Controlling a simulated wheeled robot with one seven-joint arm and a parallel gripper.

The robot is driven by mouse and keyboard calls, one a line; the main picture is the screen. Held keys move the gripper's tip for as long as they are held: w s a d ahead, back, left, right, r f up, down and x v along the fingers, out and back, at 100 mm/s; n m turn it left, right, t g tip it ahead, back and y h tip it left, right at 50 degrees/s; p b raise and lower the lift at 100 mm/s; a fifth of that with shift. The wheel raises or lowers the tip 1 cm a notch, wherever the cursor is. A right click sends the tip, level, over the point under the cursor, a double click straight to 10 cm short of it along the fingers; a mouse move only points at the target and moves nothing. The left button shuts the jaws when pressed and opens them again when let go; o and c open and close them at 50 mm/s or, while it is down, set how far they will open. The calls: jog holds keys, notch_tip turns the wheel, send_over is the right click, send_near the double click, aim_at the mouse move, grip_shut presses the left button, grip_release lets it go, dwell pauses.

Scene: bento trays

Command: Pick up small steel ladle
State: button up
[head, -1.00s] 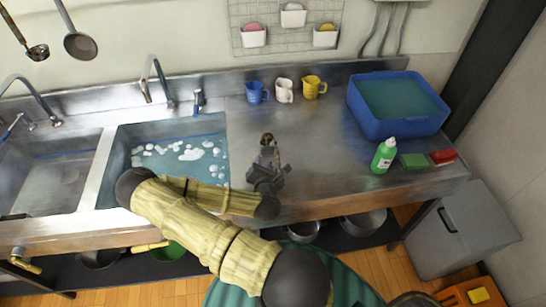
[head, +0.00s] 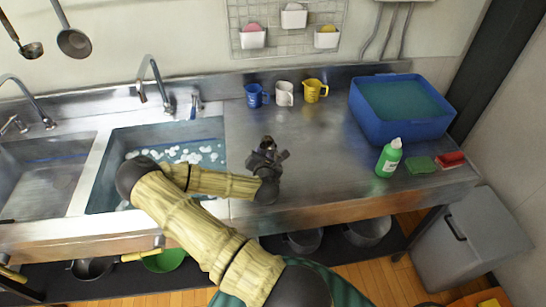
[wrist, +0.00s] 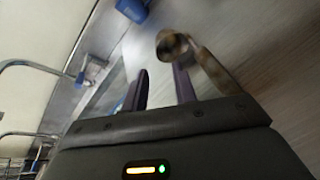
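A small metal ladle (wrist: 172,45) with a brownish look shows in the wrist view just beyond my fingertips. Its handle runs down to the right, outside my right finger. My gripper (wrist: 160,80) is open, with an empty gap between its two dark fingers. In the head view my gripper (head: 268,154) is low over the bare counter, right of the soapy sink. A small brownish part of the ladle (head: 267,141) shows at its tip; the rest is hidden. I cannot tell whether a finger touches the ladle.
Blue, white and yellow cups (head: 284,93) stand behind my gripper. A blue water tub (head: 400,125), green bottle (head: 388,158) and sponges (head: 450,159) are at the right. The soapy sink (head: 110,190) is left. Ladles (head: 74,42) hang on the wall. The counter's middle is clear.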

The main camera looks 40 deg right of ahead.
aim_at(262, 145)
jog(key=shift+x, duration=0.9)
jog(key=shift+p+x, duration=0.9)
jog(key=shift+x, duration=1.7)
jog(key=shift+c, duration=0.2)
grip_shut()
